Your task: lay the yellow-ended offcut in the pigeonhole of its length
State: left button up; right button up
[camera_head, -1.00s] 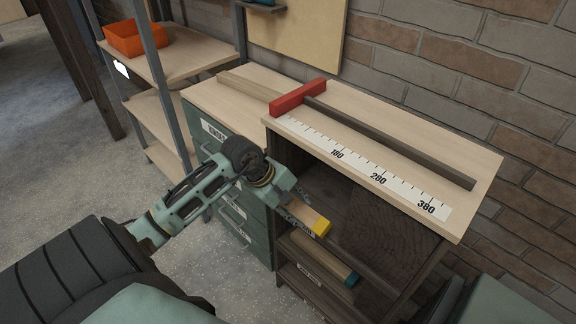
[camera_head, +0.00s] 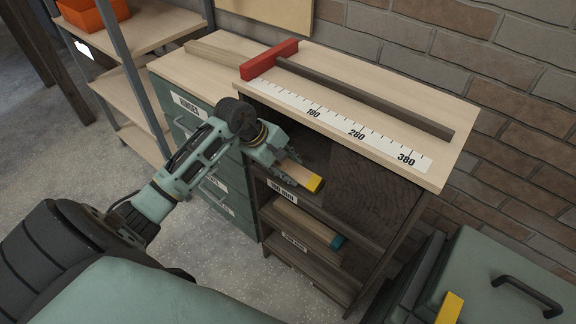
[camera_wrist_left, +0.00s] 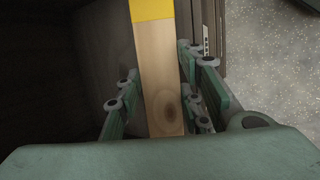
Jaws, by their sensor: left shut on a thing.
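My left gripper (camera_head: 283,168) is shut on the yellow-ended offcut (camera_head: 299,174), a pale wooden block with one yellow end. In the left wrist view the offcut (camera_wrist_left: 159,75) lies between the fingers, its yellow end pointing away from the palm. In the head view it is at the front of the top pigeonhole, above the label (camera_head: 281,192), whose text is too small to read surely. I cannot tell how far inside it is. A blue-ended offcut (camera_head: 303,220) lies in the pigeonhole below. My right gripper is not in view.
A measuring strip (camera_head: 357,134) with a red stop (camera_head: 269,60) and a dark bar (camera_head: 365,96) lies on the top. Green drawers (camera_head: 187,124) stand left of the pigeonholes. A green box with a black handle (camera_head: 528,291) is at the right.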

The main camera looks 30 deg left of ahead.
pick_arm(q)
jog(key=o, duration=1.4)
jog(key=shift+s+a+r, duration=0.15)
jog(key=shift+a+r, duration=0.05)
jog(key=shift+r, duration=0.1)
jog(key=v, duration=1.1)
jog(key=shift+r, duration=0.2)
jog(key=shift+s, duration=0.1)
